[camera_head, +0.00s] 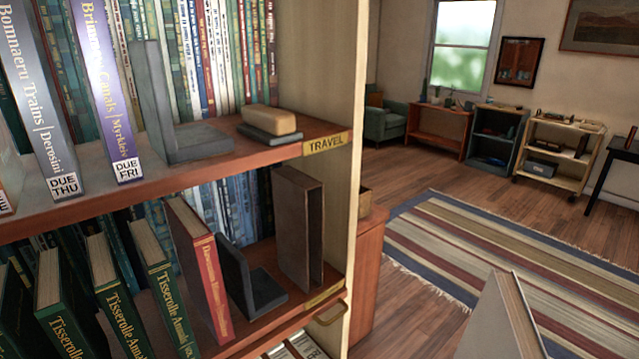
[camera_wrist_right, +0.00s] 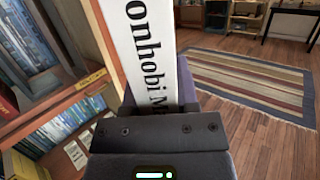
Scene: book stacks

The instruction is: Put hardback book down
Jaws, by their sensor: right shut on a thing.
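A hardback book (camera_head: 499,322) with a grey-tan cover shows at the bottom right of the head view, held in the air right of the bookcase. In the right wrist view its white spine (camera_wrist_right: 152,50) with black lettering stands up from my right gripper (camera_wrist_right: 160,110), which is shut on it. The book's lower part is hidden by the gripper. My right gripper is not visible in the head view, nor is my left gripper. The bookcase shelf marked TRAVEL (camera_head: 290,150) is at the left, holding upright books, a grey bookend (camera_head: 175,110) and a tan block on a dark flat item.
The lower shelf (camera_head: 270,310) holds leaning green books, a red book (camera_head: 200,265), a dark bookend (camera_head: 248,280) and a brown box-like book (camera_head: 298,225). Striped rug (camera_head: 500,250) and open floor lie right. A low cabinet and trolley (camera_head: 560,155) stand by the far wall.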

